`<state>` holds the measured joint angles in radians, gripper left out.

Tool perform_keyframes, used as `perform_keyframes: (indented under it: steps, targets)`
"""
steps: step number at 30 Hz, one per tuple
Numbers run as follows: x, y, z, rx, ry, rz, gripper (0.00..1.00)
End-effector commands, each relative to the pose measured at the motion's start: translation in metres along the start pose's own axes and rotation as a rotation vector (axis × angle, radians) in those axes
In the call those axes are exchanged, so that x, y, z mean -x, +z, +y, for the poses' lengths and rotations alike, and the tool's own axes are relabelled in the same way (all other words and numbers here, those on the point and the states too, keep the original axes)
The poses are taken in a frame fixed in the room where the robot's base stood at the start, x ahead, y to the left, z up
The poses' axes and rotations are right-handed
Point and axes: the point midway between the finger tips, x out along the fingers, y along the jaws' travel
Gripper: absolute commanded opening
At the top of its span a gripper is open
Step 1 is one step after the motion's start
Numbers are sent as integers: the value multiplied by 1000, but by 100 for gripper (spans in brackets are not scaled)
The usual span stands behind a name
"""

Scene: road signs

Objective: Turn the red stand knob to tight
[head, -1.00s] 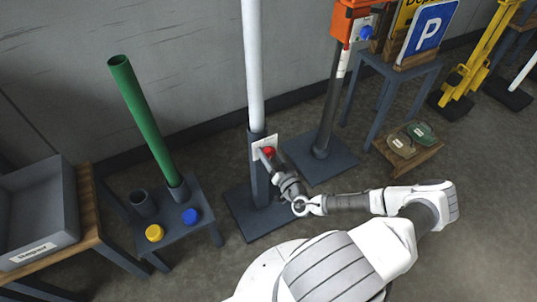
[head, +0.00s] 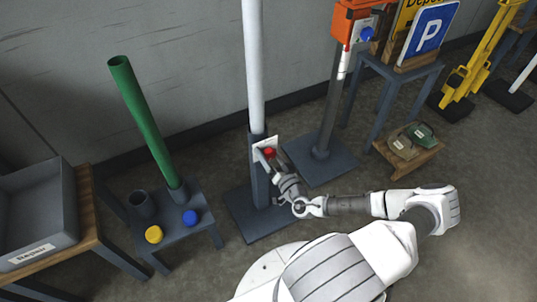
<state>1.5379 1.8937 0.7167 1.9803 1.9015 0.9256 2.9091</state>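The red stand knob (head: 269,152) sits on a white plate (head: 258,144) on the dark stand (head: 259,186) that holds a tall white pole (head: 254,70). My gripper (head: 267,156) is at the knob, reaching in from the lower right. The knob shows between or just behind the fingertips. The fingers are small and partly cover the plate, so I cannot tell whether they touch the knob. The knob's pointer and the plate's markings are too small to read.
A low table with a green tube (head: 143,120), a yellow cap (head: 154,234) and a blue cap (head: 190,217) stands left. An orange box (head: 352,22) on a post with a blue knob (head: 367,34) stands right.

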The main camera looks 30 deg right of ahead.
Motion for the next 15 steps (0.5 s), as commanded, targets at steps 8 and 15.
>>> perform_keyframes:
  steps: [8, 15]
  targets:
    - [1, 0, 0, 0, 1, -2, 89]
    - [0, -21, -15, 0, -1, -1, 89]
